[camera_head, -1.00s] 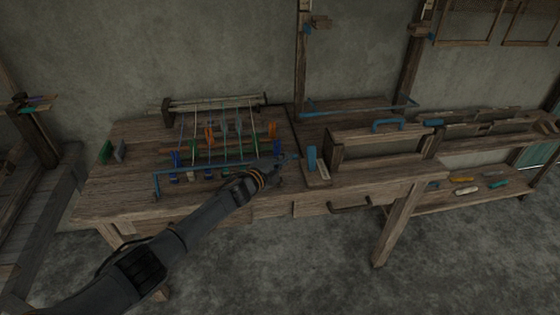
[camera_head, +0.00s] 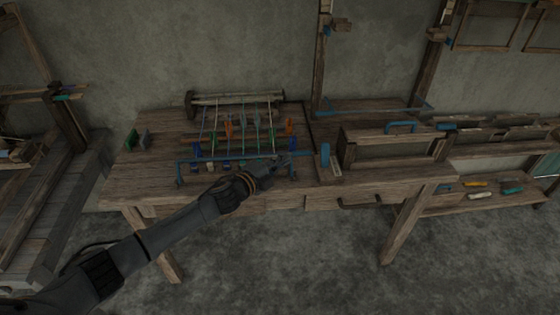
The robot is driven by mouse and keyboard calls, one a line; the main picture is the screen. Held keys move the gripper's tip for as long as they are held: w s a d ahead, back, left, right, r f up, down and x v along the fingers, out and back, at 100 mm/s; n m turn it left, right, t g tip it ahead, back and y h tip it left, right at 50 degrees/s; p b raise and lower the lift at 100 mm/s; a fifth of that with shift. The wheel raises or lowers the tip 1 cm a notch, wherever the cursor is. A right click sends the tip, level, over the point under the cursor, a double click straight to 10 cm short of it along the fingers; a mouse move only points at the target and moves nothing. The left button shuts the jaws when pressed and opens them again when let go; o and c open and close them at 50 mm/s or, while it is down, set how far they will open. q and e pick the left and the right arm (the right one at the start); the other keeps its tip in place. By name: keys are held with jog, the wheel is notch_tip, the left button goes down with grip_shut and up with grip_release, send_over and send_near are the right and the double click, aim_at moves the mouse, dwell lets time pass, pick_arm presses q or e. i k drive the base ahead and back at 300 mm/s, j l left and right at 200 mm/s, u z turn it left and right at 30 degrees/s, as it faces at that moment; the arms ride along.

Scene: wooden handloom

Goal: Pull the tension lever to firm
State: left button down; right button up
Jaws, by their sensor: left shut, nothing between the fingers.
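A blue upright piece (camera_head: 325,155) stands on a small wooden block with a pale label (camera_head: 336,170), right of the small loom; it looks like the tension lever. My left gripper (camera_head: 287,161) is shut and empty at the right part of the loom's front blue bar (camera_head: 225,160), left of the blue piece with a gap in the picture. Whether it touches the bar cannot be told. The gripper and wrist hide a little of the loom's front right corner. My right gripper is not in view.
The small loom, with several threads and coloured pegs, has a wooden back roller (camera_head: 237,98). A wooden frame box (camera_head: 390,148) stands right of the block.

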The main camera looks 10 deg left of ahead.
aim_at(324, 147)
jog(key=i+j+z, duration=0.1)
jog(key=i+z, duration=0.25)
jog(key=i+j+z, duration=0.15)
jog(key=z, duration=0.2)
jog(key=i+j+z, duration=0.35)
